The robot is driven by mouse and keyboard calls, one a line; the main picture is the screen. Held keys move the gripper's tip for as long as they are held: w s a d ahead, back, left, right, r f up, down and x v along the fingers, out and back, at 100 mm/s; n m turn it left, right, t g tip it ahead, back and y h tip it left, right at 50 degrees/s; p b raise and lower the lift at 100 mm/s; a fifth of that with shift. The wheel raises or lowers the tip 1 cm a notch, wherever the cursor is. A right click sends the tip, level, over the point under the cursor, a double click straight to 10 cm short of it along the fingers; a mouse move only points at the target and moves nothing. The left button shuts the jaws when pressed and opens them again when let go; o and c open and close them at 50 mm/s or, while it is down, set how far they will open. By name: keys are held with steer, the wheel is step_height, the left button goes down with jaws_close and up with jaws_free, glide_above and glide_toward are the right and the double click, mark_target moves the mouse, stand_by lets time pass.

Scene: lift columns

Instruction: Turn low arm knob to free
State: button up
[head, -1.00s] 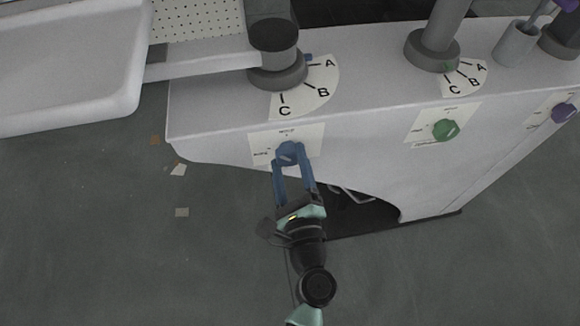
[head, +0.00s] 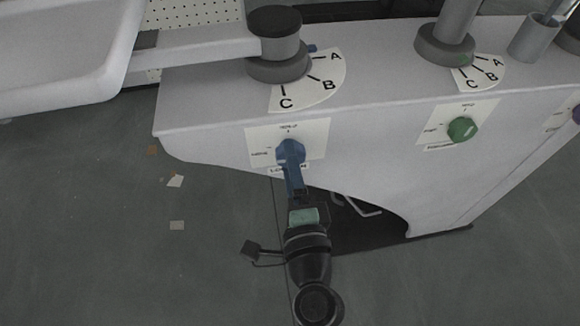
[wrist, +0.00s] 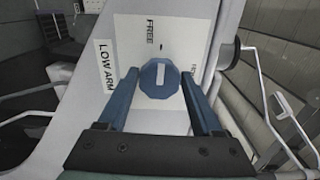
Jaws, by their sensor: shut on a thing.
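The low arm knob (head: 291,150) is blue and many-sided, on a white label plate (head: 316,136) on the front of the light grey cabinet. In the wrist view the knob (wrist: 159,82) has a white line that runs up and down, in line with the tick under the word FREE. The LOW ARM label (wrist: 105,75) is left of the knob there. My gripper (wrist: 160,76) has one blue finger on each side of the knob and is shut on it. In the head view my gripper (head: 292,167) reaches up to the knob from below, its fingers edge-on.
A green knob (head: 463,129) on its own plate is to the right. Above the blue knob is a grey column (head: 275,45) with an A-B-C dial (head: 318,80) and an arm to a white tray (head: 60,50). A dark opening with bent metal rods is under the cabinet. Open floor lies left.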

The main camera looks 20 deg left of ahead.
steer(key=shift+n, duration=0.3)
stand_by(0.4)
steer(key=o, duration=1.4)
steer(key=shift+c, duration=0.2)
steer(key=shift+s, duration=0.1)
steer(key=b+v, duration=0.1)
steer(key=v, duration=1.2)
steer(key=shift+w, duration=0.2)
